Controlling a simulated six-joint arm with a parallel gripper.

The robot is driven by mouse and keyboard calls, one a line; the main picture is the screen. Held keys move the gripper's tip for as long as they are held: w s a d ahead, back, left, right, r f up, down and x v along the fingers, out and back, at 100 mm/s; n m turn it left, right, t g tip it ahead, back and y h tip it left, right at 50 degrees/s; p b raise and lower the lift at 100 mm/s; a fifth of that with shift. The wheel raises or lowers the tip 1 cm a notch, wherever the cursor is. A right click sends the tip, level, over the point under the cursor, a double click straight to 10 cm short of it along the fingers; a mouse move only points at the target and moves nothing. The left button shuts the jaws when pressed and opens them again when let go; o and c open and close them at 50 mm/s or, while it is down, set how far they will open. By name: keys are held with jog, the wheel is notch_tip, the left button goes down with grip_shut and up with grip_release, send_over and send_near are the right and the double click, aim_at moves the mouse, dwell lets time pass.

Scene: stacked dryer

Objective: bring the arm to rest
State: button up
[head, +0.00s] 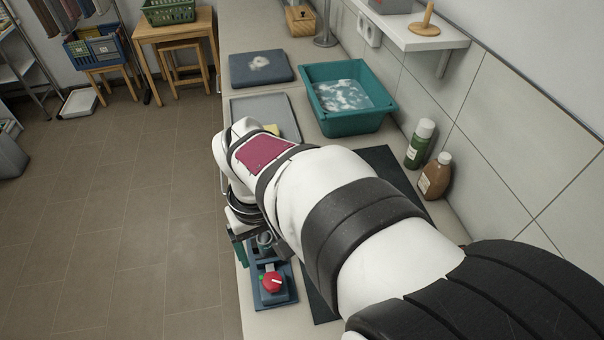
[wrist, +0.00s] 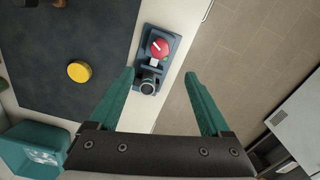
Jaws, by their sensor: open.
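My gripper (wrist: 160,74) is open and empty in the wrist view, with its two green fingers spread apart. In the head view my gripper (head: 240,246) is partly hidden by my wrist, near the front edge of the counter. A blue-grey control box (wrist: 173,64) with a red knob (wrist: 159,47) and a dark round part shows between and beyond the fingertips. The red knob also shows in the head view (head: 272,282), just below my gripper in the picture. I cannot tell how far the fingers are above the box.
A dark mat (wrist: 50,45) carries a yellow disc (wrist: 79,71). A teal basin (head: 352,125) of foamy water, a grey tray (head: 290,115) and a blue-grey slab (head: 245,72) stand farther along the counter. Two bottles (head: 420,143) (head: 436,176) stand by the wall. The floor left is open.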

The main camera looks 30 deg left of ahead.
notch_tip(320, 180, up, 3)
jog(key=shift+f, duration=0.1)
jog(key=shift+d, duration=0.1)
jog(key=d+r+m+y, duration=0.1)
jog(key=d+r+m, duration=0.1)
jog(key=d+m, duration=1.55)
jog(key=s+d+f, duration=0.2)
jog(key=s+d, duration=0.4)
jog(key=d, duration=0.4)
jog(key=shift+d+y, duration=0.3)
jog(key=shift+y, duration=0.1)
